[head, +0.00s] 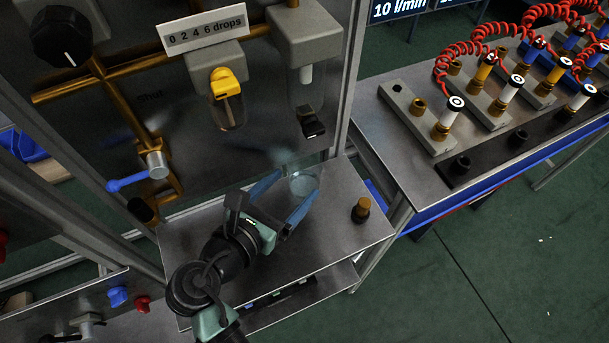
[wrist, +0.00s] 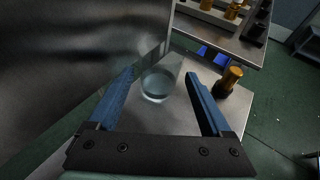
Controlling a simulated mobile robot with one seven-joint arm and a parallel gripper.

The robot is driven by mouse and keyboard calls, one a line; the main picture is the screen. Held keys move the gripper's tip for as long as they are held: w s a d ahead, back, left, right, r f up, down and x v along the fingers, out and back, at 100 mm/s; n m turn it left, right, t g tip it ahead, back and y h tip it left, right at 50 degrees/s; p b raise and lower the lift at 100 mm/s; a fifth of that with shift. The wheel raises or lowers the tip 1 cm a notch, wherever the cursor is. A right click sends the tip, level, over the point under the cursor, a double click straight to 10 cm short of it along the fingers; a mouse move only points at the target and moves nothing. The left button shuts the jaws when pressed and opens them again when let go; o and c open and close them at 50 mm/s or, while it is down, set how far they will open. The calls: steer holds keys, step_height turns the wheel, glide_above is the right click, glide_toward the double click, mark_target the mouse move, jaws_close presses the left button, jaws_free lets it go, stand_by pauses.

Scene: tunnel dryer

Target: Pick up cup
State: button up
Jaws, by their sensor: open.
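A clear, see-through cup (head: 303,183) stands on the metal shelf (head: 340,239) below the panel. In the wrist view the cup (wrist: 157,86) shows upright, just beyond and between the two blue fingers. My gripper (head: 283,194) is open, with one finger toward each side of the cup. In the wrist view my gripper (wrist: 160,82) has nothing clamped between its fingers. Whether either finger touches the cup, I cannot tell.
A small brass and black fitting (head: 361,208) stands on the shelf to the right of the cup. The upright metal panel (head: 110,110) with a blue-handled valve (head: 140,178) rises behind. A bench (head: 400,150) with several fittings and red coiled hoses stands at right.

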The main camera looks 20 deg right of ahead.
mark_target(295, 185)
steer(key=shift+x, duration=1.5)
steer(key=c, duration=1.2)
